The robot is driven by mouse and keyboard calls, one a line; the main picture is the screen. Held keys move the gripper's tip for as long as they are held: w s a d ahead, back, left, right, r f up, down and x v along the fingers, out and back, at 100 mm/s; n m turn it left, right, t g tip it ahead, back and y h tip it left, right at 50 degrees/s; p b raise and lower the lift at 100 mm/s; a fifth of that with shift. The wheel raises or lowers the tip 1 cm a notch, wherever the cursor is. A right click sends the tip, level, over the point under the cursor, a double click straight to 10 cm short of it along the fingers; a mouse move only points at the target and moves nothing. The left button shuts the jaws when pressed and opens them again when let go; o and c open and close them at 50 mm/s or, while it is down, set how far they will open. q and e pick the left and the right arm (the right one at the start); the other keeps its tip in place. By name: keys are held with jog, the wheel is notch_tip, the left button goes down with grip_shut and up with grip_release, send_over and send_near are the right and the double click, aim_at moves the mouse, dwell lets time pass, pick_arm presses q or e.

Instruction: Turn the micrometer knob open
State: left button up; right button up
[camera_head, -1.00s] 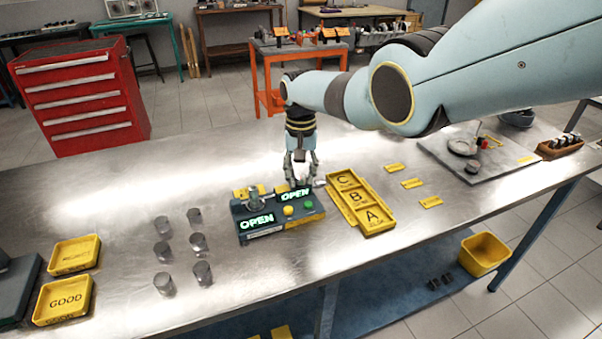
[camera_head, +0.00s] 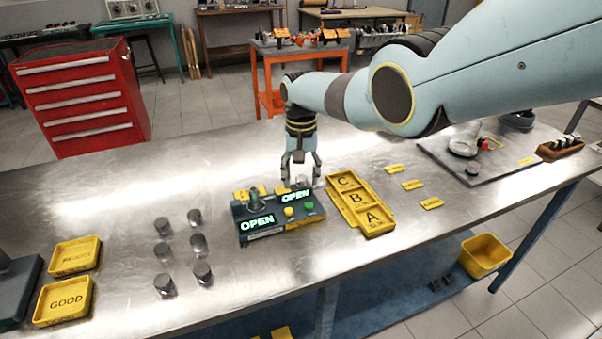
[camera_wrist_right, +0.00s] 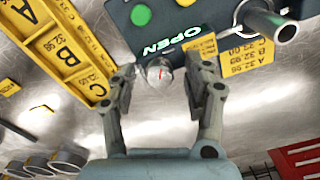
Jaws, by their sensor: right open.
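The dark micrometer fixture (camera_head: 262,229) stands on the steel bench, with two green displays that both read OPEN. A small round silver knob with a red mark (camera_wrist_right: 160,72) shows at the fixture's edge in the wrist view. In the head view the knob (camera_head: 303,181) shows at the back right of the fixture. My right gripper (camera_head: 301,182) points down there. In the wrist view its open fingers (camera_wrist_right: 162,92) stand on either side of the knob, with visible gaps. My left gripper is in neither view.
A yellow tray marked A, B, C (camera_head: 371,228) lies close to the right of the fixture. Several metal cylinders (camera_head: 198,244) stand to the left. A post (camera_head: 254,199) rises from the fixture. Yellow GOOD tray (camera_head: 62,315) is at the far left.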

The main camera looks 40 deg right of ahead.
aim_at(301, 177)
jog(key=shift+r, duration=0.1)
notch_tip(301, 177, up, 12)
dwell(0.5)
